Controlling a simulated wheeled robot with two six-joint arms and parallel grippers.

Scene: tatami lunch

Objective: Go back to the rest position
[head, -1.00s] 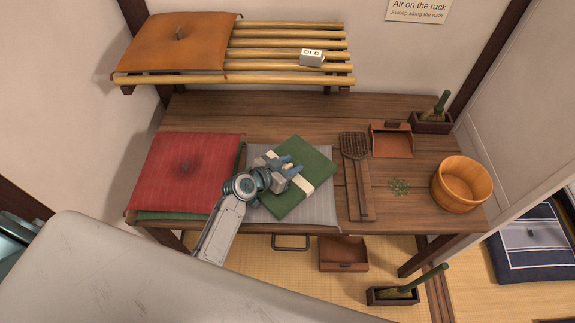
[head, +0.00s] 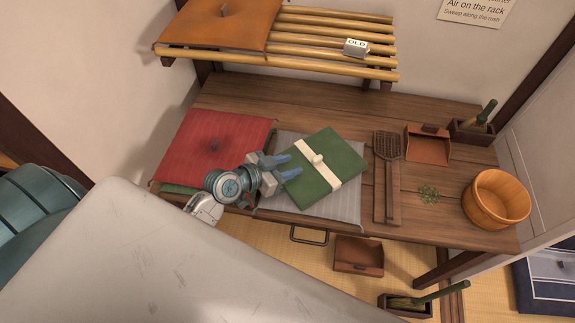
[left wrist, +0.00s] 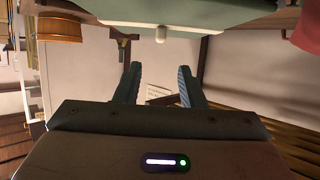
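My left gripper (head: 287,167) is over the left edge of a green bundle with a cream band and knot (head: 345,160). Its blue fingers are apart with nothing between them. In the left wrist view both fingers (left wrist: 158,85) stand apart and empty, and a green surface with a pale knob (left wrist: 180,30), likely the bundle, shows at the top. The bundle lies on a grey cushion (head: 345,207) on the wooden table. My right gripper is not in view.
A red cushion (head: 215,145) lies left of the gripper. A slatted rack (head: 330,35) with an orange cushion (head: 225,20) is above the table. A grid-headed tool (head: 388,145), a dustpan (head: 428,147) and a wooden tub (head: 496,200) stand to the right.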

